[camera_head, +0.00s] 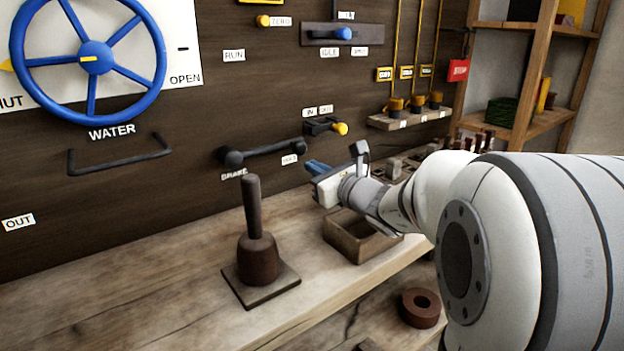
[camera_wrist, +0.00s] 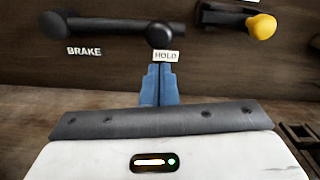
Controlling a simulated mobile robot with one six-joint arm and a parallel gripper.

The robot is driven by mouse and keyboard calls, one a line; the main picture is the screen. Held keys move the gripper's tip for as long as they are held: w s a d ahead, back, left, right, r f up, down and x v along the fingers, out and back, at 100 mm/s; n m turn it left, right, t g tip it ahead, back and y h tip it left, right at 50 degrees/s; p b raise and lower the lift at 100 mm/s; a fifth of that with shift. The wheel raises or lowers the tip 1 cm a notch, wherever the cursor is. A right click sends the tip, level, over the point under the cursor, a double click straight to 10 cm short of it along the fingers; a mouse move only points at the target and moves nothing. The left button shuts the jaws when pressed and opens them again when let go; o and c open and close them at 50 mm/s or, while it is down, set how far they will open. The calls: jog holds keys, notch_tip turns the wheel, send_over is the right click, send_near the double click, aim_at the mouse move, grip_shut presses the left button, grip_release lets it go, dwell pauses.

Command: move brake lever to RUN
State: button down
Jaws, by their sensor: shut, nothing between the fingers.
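The brake lever (camera_head: 268,151) is a dark bar on the brown wall panel. It lies nearly level, from a thick round hub at its left end to a round knob at its right end, by the HOLD label (camera_head: 290,158). The RUN label (camera_head: 234,55) is higher, above the hub. In the wrist view the lever (camera_wrist: 105,26) crosses the top left, with its knob just above the HOLD label (camera_wrist: 166,56). My gripper (camera_head: 311,165) has blue fingers, shut and empty, to the right of and below the knob. In the wrist view my gripper (camera_wrist: 160,69) points at the HOLD label.
A small lever with a yellow knob (camera_head: 340,129) is close above right of my gripper. A brown upright lever (camera_head: 252,205) on a square base and an open wooden box (camera_head: 362,243) stand on the bench below. A blue water wheel (camera_head: 95,58) is at upper left.

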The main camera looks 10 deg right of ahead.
jog(key=shift+x, duration=1.25)
